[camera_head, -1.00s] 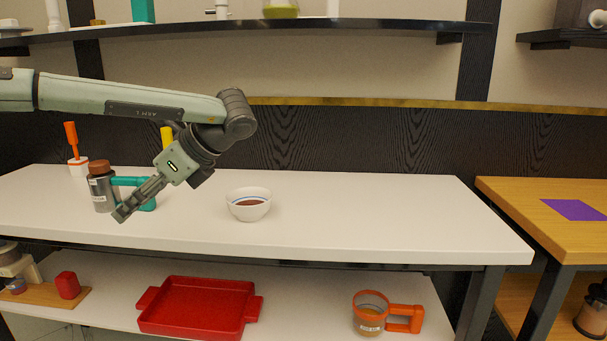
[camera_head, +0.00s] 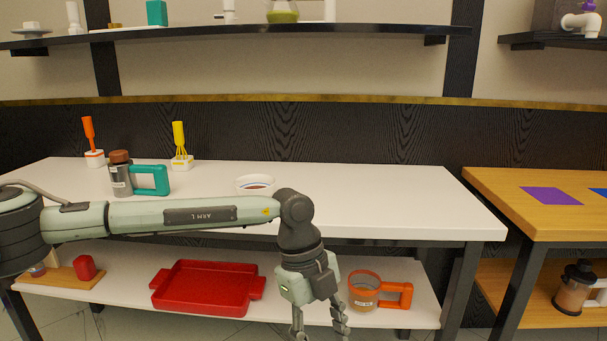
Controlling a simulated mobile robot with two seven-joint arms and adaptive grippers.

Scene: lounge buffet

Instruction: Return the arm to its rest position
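My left arm comes in from the left across the front of the white table. My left gripper (camera_head: 320,326) points down in front of the lower shelf, left of the orange-handled cup. Its two fingers are spread apart with nothing seen between them, and their tips reach the bottom edge of the picture. My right gripper is not in view.
The white table (camera_head: 380,205) holds a bowl (camera_head: 256,184), partly behind my arm, a teal-handled jar (camera_head: 122,178), and orange (camera_head: 90,140) and yellow (camera_head: 180,145) utensils in holders. Below are a red tray (camera_head: 205,305) and an orange-handled cup (camera_head: 366,290). A wooden table (camera_head: 510,205) stands right.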

